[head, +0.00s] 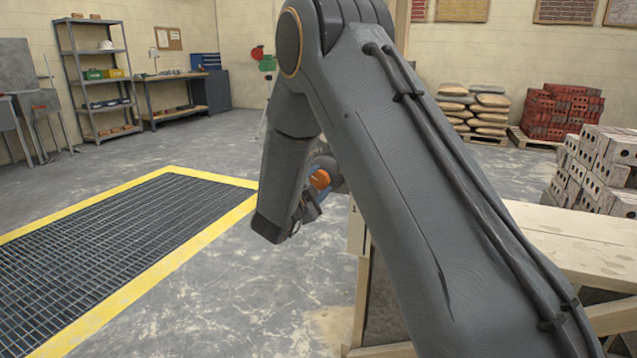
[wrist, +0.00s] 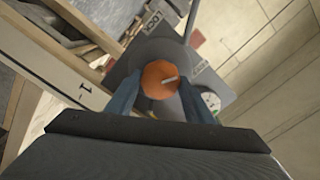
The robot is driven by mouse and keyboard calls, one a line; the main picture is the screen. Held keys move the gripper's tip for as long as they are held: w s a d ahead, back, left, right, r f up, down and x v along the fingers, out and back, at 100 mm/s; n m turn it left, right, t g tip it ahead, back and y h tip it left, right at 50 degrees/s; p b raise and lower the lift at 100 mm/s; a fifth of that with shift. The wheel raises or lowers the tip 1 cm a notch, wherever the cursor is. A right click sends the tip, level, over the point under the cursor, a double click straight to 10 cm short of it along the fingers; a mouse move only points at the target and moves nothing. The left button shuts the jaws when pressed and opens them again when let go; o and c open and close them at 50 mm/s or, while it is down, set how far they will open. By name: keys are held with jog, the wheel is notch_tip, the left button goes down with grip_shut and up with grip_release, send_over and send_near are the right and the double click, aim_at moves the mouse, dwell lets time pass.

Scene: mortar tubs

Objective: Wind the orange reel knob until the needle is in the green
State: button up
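In the head view the knob (head: 320,179) shows partly behind my gripper (head: 312,196), and my arm hides most of the mount. A pale dial with some green (wrist: 211,99) is partly hidden behind the right finger in the wrist view. I cannot read its needle.
A yellow-edged floor grate (head: 110,240) lies to the left. Shelves (head: 98,75) and a workbench (head: 172,92) stand at the back. The floor between is clear.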

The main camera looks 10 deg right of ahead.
jog(key=o, duration=0.4)
jog(key=shift+c, duration=0.2)
jog(key=shift+a, duration=0.1)
jog(key=v, duration=0.7)
jog(key=shift+s+a+p, duration=0.2)
jog(key=shift+s+p, duration=0.1)
jog(key=w+d+n, duration=0.1)
jog(key=w+n, duration=0.1)
jog(key=n, duration=0.2)
jog(key=w+d+n+p, duration=0.1)
jog(key=w+n, duration=0.1)
jog(key=n, duration=0.2)
jog(key=w+d+n, duration=0.2)
jog(key=n, duration=0.2)
jog(key=shift+w+d+n, duration=0.1)
jog(key=shift+w+n, duration=0.05)
jog(key=shift+n, duration=0.25)
